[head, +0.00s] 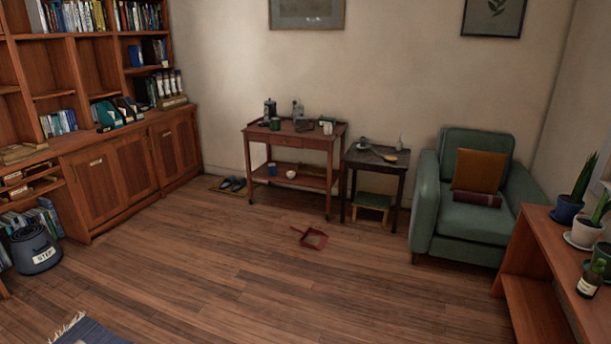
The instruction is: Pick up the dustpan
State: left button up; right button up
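A red dustpan (314,239) lies on the wooden floor near the middle of the head view, in front of the wooden cart and the small dark table. Its short handle points up and to the left. Nothing stands on it or touches it that I can see. Neither of my grippers shows in the head view.
A wooden cart (293,143) and a small dark table (377,157) stand against the back wall. A green armchair (474,223) is at right, a bookcase (108,190) and a grey step stool (36,250) at left. A blue rug (88,333) lies in front. The floor around the dustpan is clear.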

aim_at(312, 238)
jog(key=i+u, duration=0.15)
jog(key=i, duration=2.15)
